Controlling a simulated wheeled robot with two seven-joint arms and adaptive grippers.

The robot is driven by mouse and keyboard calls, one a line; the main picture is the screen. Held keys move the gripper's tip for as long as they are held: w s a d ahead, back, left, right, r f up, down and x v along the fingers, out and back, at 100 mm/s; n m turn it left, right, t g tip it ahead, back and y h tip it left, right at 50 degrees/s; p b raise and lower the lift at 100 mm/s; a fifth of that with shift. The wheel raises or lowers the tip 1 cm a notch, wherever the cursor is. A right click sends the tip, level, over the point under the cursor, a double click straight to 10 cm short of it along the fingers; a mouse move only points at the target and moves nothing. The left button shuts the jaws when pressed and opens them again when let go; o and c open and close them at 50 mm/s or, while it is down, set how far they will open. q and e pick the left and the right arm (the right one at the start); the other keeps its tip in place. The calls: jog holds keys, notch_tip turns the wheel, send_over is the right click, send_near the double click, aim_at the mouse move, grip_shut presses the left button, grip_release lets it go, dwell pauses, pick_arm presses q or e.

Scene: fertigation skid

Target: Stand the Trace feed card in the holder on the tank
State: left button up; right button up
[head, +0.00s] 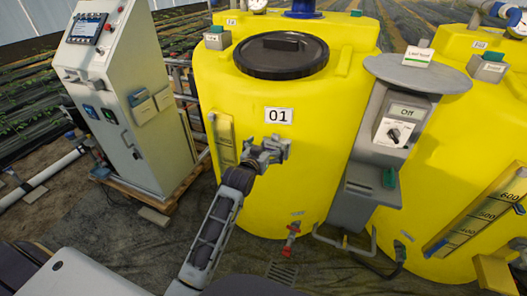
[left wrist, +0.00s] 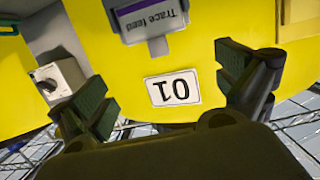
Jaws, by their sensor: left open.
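The Trace feed card (left wrist: 152,14), pale grey with a purple stripe and a grey tab, is in front of tank 01 at the top of the left wrist view, partly cut off by the frame edge. In the head view the card cannot be made out; my left gripper covers that area. My left gripper (head: 268,151) is in front of the yellow tank (head: 340,75), just below its 01 label (head: 279,116). In the left wrist view its fingers (left wrist: 168,90) are wide apart, with nothing between them. The holder's outline and whether the card sits in it cannot be told.
A grey pedestal (head: 355,200) with a knob box (head: 395,131) and a round top stands right of the tank. A white label card (head: 418,55) is on that top. A control cabinet (head: 135,100) is at left, and a second yellow tank (head: 440,180) at right.

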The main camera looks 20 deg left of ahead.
pick_arm(q)
jog(key=shift+s+r, duration=0.15)
jog(key=shift+s, duration=0.6)
jog(key=shift+s+r, duration=0.15)
jog(key=shift+s, duration=0.6)
notch_tip(320, 180, down, 22)
jog(key=s+d+g, duration=0.1)
jog(key=s+g, duration=0.1)
jog(key=g, duration=0.2)
jog(key=s+f+g, duration=0.1)
jog(key=s+f, duration=0.3)
jog(key=f, duration=0.4)
jog(key=s+f+m+g, duration=0.1)
jog(key=s+f, duration=0.3)
jog(key=f, duration=0.3)
jog(key=s+f+g, duration=0.2)
jog(key=s+f, duration=0.1)
jog(key=f, duration=0.5)
jog(key=s+a+f+g, duration=0.3)
jog(key=s+f, duration=1.4)
jog(key=s, duration=0.3)
jog(key=s+a+f+g, duration=0.1)
jog(key=s+a+f, duration=0.1)
jog(key=s, duration=0.8)
jog(key=s+a+f+m+g, duration=0.1)
jog(key=s+f, duration=0.4)
jog(key=s, duration=0.5)
jog(key=shift+s+a+g+y, duration=0.3)
jog(key=shift+a+g+y, duration=0.1)
jog(key=shift+a+g, duration=0.5)
